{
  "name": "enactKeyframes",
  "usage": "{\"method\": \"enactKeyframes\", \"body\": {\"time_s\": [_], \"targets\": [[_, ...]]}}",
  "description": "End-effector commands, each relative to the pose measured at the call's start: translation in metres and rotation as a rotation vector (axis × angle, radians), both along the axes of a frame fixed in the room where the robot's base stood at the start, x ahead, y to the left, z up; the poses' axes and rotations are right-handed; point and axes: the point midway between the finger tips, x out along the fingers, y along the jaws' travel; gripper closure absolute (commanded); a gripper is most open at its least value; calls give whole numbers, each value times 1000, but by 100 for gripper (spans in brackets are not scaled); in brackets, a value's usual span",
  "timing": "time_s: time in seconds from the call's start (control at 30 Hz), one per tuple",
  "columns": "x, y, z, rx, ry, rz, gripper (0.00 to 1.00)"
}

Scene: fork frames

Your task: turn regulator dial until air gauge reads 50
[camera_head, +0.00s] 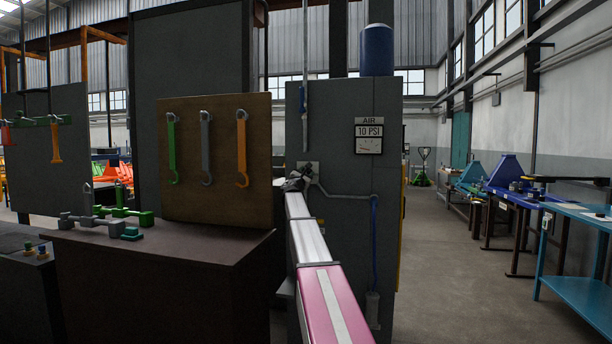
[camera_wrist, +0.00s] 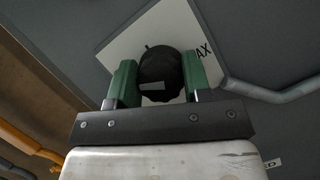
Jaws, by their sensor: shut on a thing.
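The air gauge (camera_head: 368,145) is on the grey cabinet front under an "AIR" plate, and its sign reads 10 PSI. In the wrist view the black regulator dial (camera_wrist: 160,74) stands on a white plate (camera_wrist: 127,50) with the letters "AX" at its right. My gripper (camera_wrist: 154,84) has its two green fingers on either side of the dial and is shut on it. A pale mark shows on the dial's face. In the head view my gripper (camera_head: 297,180) reaches the cabinet, and my arm hides most of the dial and plate there.
The grey cabinet (camera_head: 340,250) fills the space ahead, with a pipe and blue hose (camera_head: 374,240) right of my gripper. A dark workbench (camera_head: 150,240) with small clamps and a hook board (camera_head: 230,200) stand left. The floor at right is clear.

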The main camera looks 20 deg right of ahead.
Motion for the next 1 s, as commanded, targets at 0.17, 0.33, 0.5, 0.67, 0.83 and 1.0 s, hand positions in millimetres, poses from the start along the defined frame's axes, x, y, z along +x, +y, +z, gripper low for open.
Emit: {"method": "enactKeyframes", "body": {"time_s": [0.17, 0.33, 0.5, 0.67, 0.83, 1.0], "targets": [[0, 0, 0, 141, -95, 0, 79], [0, 0, -1, 275, -185, 0, 79], [0, -1, 0, 410, -276, -1, 79], [-1, -1, 0, 536, -362, 0, 79], [-1, -1, -1, 669, -451, -1, 79], [-1, -1, -2, 798, -539, 0, 79]]}}
